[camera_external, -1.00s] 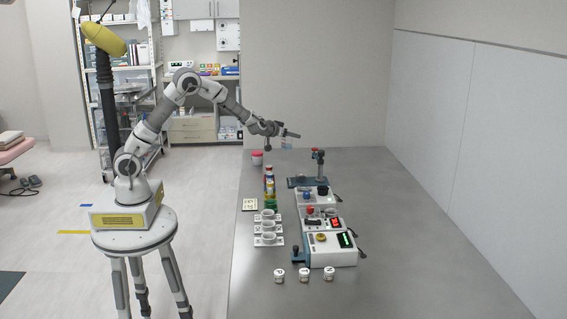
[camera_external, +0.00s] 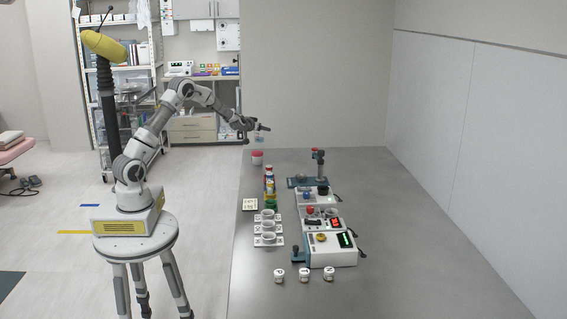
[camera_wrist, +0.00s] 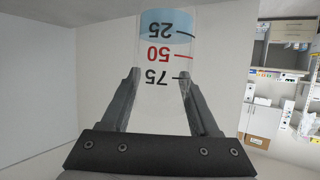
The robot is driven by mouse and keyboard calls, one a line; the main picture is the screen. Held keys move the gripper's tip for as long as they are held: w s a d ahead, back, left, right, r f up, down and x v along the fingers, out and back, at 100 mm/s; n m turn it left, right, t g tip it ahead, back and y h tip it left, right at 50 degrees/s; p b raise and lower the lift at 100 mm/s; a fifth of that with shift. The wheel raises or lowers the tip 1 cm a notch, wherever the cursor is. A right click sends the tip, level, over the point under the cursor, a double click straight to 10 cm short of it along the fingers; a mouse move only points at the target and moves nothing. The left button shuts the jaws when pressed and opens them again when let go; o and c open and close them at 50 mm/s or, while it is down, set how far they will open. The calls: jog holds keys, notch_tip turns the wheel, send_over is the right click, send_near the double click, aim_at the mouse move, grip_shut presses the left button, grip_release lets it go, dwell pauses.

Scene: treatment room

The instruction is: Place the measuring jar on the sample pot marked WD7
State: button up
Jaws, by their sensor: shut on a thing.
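My gripper (camera_external: 256,128) is shut on the measuring jar (camera_external: 260,136) and holds it in the air above the far left end of the table. In the wrist view my gripper's fingers (camera_wrist: 157,76) stand on both sides of the clear jar (camera_wrist: 160,95). The jar has marks 25, 50 and 75, upside down in this view, and a blue part near its 25 mark. Small white pots stand at the table's front: a left one (camera_external: 279,275), a middle one (camera_external: 304,275) and a right one (camera_external: 328,274). Their labels are too small to read, so I cannot tell which is WD7.
A red-lidded pot (camera_external: 257,157) stands below the jar at the table's far left. A row of coloured items (camera_external: 269,180), white cups on plates (camera_external: 268,228) and devices (camera_external: 332,250) fill the table's left-middle. The right of the grey table (camera_external: 410,240) is clear.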

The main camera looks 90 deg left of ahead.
jog(key=shift+s+a+f+b, duration=0.2)
jog(key=shift+a+f, duration=0.4)
jog(key=shift+f, duration=0.4)
jog(key=shift+s+a+f+b, duration=0.2)
jog(key=shift+a+f, duration=0.4)
jog(key=shift+f, duration=0.45)
jog(key=shift+s+a+f+b, duration=0.1)
jog(key=shift+s+a+f, duration=0.1)
jog(key=shift+a+f, duration=0.6)
jog(key=shift+d+f, duration=0.2)
jog(key=shift+f, duration=0.05)
jog(key=shift+f, duration=0.15)
jog(key=o, duration=1.4)
jog(key=shift+r, duration=0.3)
jog(key=v, duration=1.2)
jog(key=shift+f, duration=0.15)
